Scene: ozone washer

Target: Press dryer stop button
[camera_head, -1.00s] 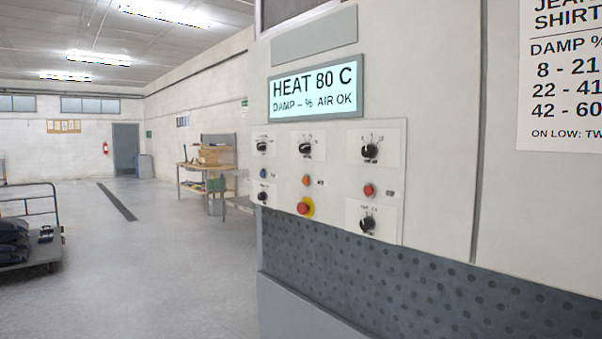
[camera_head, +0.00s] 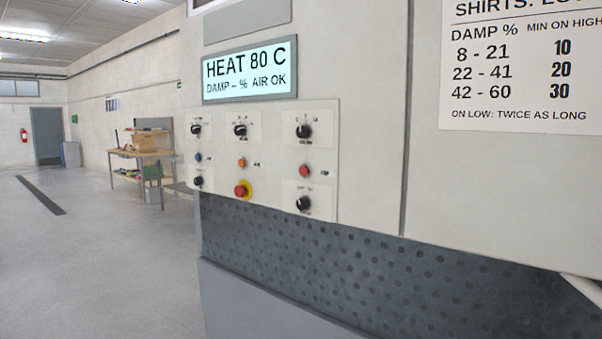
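The dryer's control panel (camera_head: 270,130) is on the machine face in the middle of the head view. A small red button (camera_head: 304,171) sits on its right side, between two black knobs. A larger red button on a yellow ring (camera_head: 241,190) sits at the lower middle, below an orange button (camera_head: 241,163). A blue button (camera_head: 198,157) is on the left. The small labels beside the buttons are too small to read. The display (camera_head: 250,76) reads "HEAT 80 C" and "DAMP – % AIR OK". Neither gripper is in view.
A paper chart (camera_head: 520,70) of damp percentages and minutes is on the machine to the right. A dark perforated band (camera_head: 400,270) runs below the panel. A wooden workbench (camera_head: 140,155) stands at the back left. The floor (camera_head: 100,260) at left is clear.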

